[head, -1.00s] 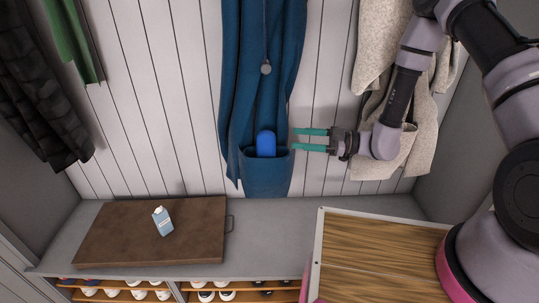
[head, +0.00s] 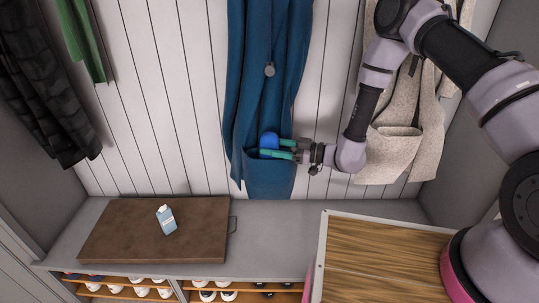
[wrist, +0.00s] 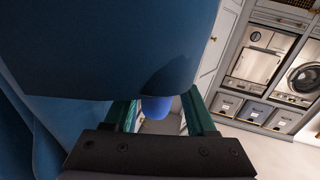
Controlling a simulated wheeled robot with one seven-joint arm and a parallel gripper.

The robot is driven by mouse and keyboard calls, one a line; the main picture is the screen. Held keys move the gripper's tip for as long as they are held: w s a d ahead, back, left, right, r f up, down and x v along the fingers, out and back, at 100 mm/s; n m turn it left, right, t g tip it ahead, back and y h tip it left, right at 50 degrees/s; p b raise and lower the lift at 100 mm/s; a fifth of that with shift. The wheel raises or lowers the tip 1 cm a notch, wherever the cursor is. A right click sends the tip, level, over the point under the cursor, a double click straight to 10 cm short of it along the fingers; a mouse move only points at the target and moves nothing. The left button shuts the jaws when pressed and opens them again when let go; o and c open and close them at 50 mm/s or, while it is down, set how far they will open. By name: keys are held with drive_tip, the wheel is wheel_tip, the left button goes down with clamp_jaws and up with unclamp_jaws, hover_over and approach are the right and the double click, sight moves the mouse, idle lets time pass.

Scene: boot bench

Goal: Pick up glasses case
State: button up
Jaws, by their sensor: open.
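The blue glasses case (head: 269,139) stands in the pocket of a dark blue coat (head: 268,182), with its rounded top showing above the pocket edge. Its lower part is hidden in the pocket. My gripper (head: 277,148) reaches in from the right, its green fingers open and level with the case just above the pocket. In the wrist view a blue rounded piece of the case (wrist: 156,107) shows between the two open fingers. I cannot tell whether either finger touches it.
A beige coat (head: 398,150) hangs to the right, behind my arm. Below, a bench (head: 272,230) carries a brown board (head: 130,238) with a small blue-and-white carton (head: 166,220). A wooden-topped surface (head: 385,255) is at the front right. Shoes fill the shelf below.

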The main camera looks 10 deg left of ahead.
drive_tip(key=shift+a, duration=0.55)
clamp_jaws()
drive_tip(key=shift+r, duration=0.15)
